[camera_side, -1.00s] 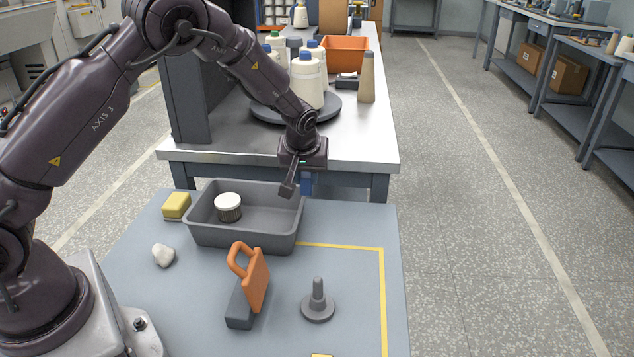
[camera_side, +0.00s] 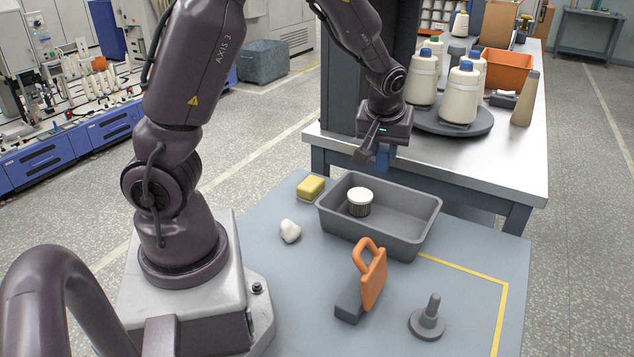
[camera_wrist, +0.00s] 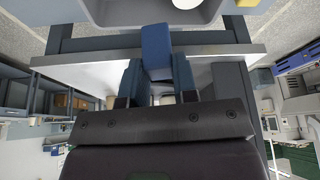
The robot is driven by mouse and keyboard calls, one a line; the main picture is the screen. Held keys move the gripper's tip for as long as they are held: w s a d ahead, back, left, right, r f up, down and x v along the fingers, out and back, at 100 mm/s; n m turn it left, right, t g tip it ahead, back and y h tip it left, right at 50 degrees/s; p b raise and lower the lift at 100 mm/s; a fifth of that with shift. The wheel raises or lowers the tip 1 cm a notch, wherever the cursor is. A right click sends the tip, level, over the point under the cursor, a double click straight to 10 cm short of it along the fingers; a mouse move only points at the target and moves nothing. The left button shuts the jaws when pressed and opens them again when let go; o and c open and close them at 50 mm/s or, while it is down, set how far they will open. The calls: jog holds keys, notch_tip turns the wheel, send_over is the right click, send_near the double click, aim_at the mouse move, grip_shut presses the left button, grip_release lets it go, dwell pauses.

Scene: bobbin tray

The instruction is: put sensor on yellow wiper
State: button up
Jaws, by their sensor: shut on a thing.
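My gripper (camera_side: 374,154) is shut on a small blue block (camera_side: 383,157), which I take to be the sensor. It is held in the air by the back of the grey tray. In the wrist view the blue block (camera_wrist: 156,50) sits between the two fingers (camera_wrist: 156,80) and sticks out past their tips. The yellow wiper (camera_side: 311,188), a small yellow block, lies on the blue-grey table just left of the tray. My gripper is above it and to its right, clear of it.
The grey tray (camera_side: 420,222) holds a white-capped round thing (camera_side: 360,202). A white lump (camera_side: 290,231), a dark block with an orange handle (camera_side: 372,278) and a grey peg on a round base (camera_side: 428,320) stand in front. A metal bench (camera_side: 470,165) with bobbins (camera_side: 461,95) is behind.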

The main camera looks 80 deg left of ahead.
jog(key=s+a+n+g, duration=0.1)
jog(key=s+a+n, duration=0.25)
jog(key=s, duration=0.55)
jog(key=s+a+n+g, duration=0.2)
jog(key=s+a+n, duration=0.15)
jog(key=s, duration=0.65)
send_near(309, 178)
jog(key=shift+s+a+y, duration=0.25)
jog(key=shift+s+y, duration=0.05)
jog(key=shift+y, duration=0.1)
jog(key=shift+w+a+f, duration=0.1)
jog(key=shift+a+f, duration=0.1)
jog(key=shift+f, duration=1.75)
